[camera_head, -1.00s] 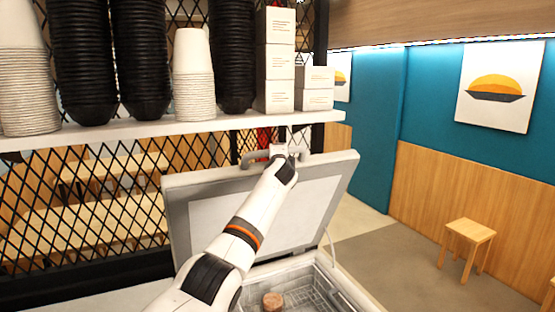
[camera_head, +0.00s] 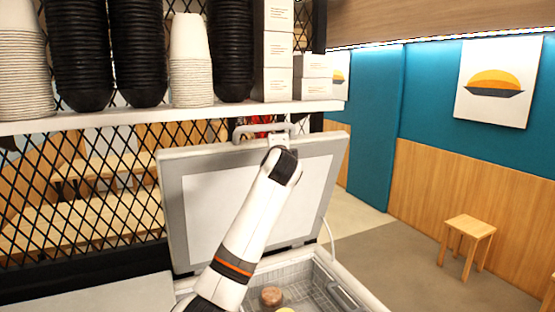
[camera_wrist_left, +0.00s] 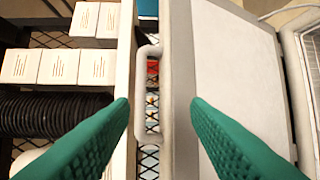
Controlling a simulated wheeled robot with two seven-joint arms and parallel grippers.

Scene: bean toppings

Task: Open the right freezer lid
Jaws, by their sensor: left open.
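The right freezer lid (camera_head: 205,215) stands raised, nearly upright, behind the open freezer (camera_head: 350,290). Its handle (camera_head: 250,129) is at the lid's top edge, and also shows in the left wrist view (camera_wrist_left: 143,95). My left gripper (camera_wrist_left: 158,105), with green ribbed fingers, is open, with the handle and lid edge between or just beyond the fingertips. I cannot tell whether it touches the lid. In the head view my left arm reaches up across the lid and hides part of it; the fingers are hidden there. My right gripper is not in view.
A shelf (camera_head: 130,121) with black bowl stacks (camera_head: 78,50), paper cup stacks (camera_head: 190,65) and white boxes (camera_head: 313,78) is close behind the lid's top. A brown round item (camera_head: 271,297) lies in a freezer basket. A stool (camera_head: 468,235) stands far right.

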